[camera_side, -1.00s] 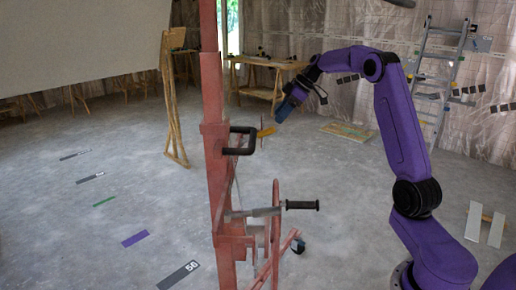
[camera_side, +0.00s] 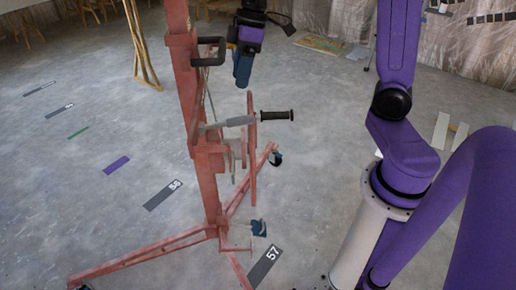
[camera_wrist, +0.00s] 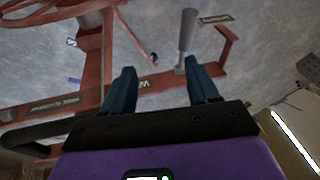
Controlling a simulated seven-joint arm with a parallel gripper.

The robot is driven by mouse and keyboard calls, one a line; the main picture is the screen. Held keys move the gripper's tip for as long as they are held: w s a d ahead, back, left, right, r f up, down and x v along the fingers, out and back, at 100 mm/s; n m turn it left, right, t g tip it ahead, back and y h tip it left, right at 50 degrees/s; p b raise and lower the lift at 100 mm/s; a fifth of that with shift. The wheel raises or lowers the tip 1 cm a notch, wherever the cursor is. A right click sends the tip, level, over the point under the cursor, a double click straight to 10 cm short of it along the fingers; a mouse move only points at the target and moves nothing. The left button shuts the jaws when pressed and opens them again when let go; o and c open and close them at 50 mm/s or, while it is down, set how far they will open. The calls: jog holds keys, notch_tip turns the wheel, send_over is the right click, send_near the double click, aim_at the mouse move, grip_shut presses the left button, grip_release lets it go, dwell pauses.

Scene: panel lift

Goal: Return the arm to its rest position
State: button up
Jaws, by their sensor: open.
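The red panel lift (camera_side: 205,160) stands left of centre in the side view, with its mast upright and its legs spread on the floor. Its crank has a black grip (camera_side: 277,116). A black bracket handle (camera_side: 208,52) sits higher on the mast. My gripper (camera_side: 242,82) points down, right of the mast and above the crank grip, apart from both in the picture. In the wrist view my gripper (camera_wrist: 160,84) is open, with its two blue fingers apart and nothing held between them. Red lift parts (camera_wrist: 107,60) and a grey bar (camera_wrist: 187,35) lie beyond the fingers.
Caster wheels (camera_side: 276,157) and red legs (camera_side: 140,255) spread low around the lift. Pale boards (camera_side: 440,130) lie on the floor at the right. A wooden stand (camera_side: 143,50) is behind the mast. Open grey floor lies to the left.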

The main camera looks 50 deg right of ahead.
jog(key=s+a+f+n+h, duration=0.1)
jog(key=s+f, duration=0.2)
jog(key=s, duration=0.9)
jog(key=s+a+f+n+h, duration=0.1)
jog(key=s+f+n+h, duration=0.1)
jog(key=s, duration=1)
jog(key=shift+s+a+f+n, duration=0.15)
jog(key=shift+f+n, duration=0.15)
jog(key=shift+f, duration=0.3)
